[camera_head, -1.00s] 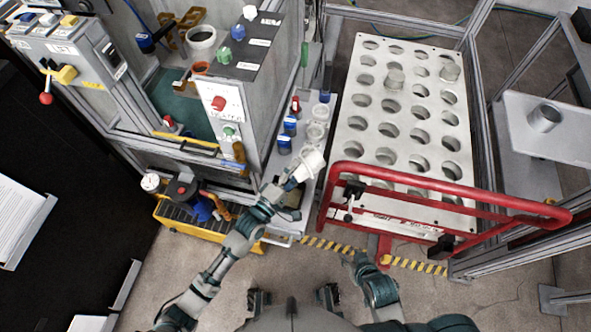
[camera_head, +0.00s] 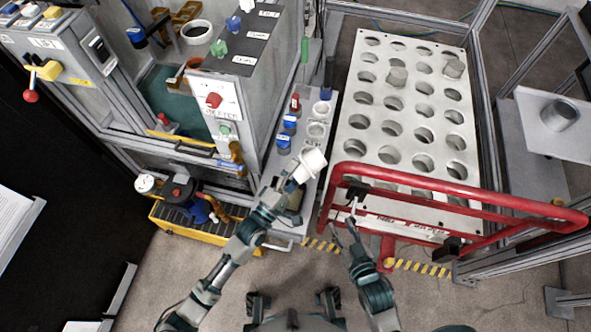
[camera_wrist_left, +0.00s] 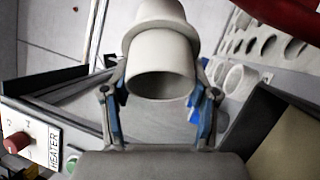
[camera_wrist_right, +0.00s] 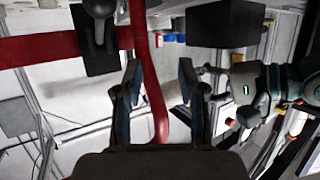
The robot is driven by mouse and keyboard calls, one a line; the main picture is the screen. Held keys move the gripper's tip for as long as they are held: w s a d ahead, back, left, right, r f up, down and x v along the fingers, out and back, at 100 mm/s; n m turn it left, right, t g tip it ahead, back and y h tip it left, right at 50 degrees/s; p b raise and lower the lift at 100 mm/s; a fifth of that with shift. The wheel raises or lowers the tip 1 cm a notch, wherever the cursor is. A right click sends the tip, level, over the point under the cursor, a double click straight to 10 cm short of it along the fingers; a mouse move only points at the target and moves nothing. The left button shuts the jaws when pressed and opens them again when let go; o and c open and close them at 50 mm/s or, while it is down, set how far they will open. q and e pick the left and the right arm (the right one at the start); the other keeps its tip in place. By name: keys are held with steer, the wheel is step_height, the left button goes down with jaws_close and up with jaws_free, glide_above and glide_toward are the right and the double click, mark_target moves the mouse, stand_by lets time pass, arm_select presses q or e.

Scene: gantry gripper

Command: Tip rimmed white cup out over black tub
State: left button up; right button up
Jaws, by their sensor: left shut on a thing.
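The white cup (camera_head: 312,160), with a wide rim, is held by my left gripper (camera_head: 299,178) over the grey shelf. In the left wrist view the cup (camera_wrist_left: 162,50) sits between the two fingers, its flared rim away from the palm and tilted. I cannot tell what is inside it. A dark-walled tub (camera_wrist_left: 246,118) shows at lower right in that view, beside the gripper; it is partly hidden by my left arm in the head view. My right gripper (camera_wrist_right: 158,78) is open and empty near the red frame; it also shows in the head view (camera_head: 345,232).
A red tubular frame (camera_head: 450,185) stands in front of a white plate with round holes (camera_head: 350,140). Small blue-topped and red-topped jars (camera_head: 288,123) and white cups (camera_head: 318,130) line the shelf. A yellow tool case (camera_head: 190,227) lies at left on the floor.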

arm_select(q)
steer(key=shift+t+b, duration=0.5)
steer(key=shift+b, duration=0.35)
arm_select(e)
steer(key=shift+w+a+r+t+y, duration=0.2)
steer(key=shift+w+r+t, duration=0.1)
steer(key=shift+r+t, duration=0.45)
steer(key=shift+w+a+r+t+y, duration=0.25)
steer(key=shift+r+t, duration=0.35)
steer(key=shift+r, duration=0.3)
steer(key=shift+w+a+r+t+y, duration=0.15)
steer(key=shift+w+r+t, duration=0.15)
steer(key=shift+r+t, duration=0.45)
steer(key=shift+r, duration=0.15)
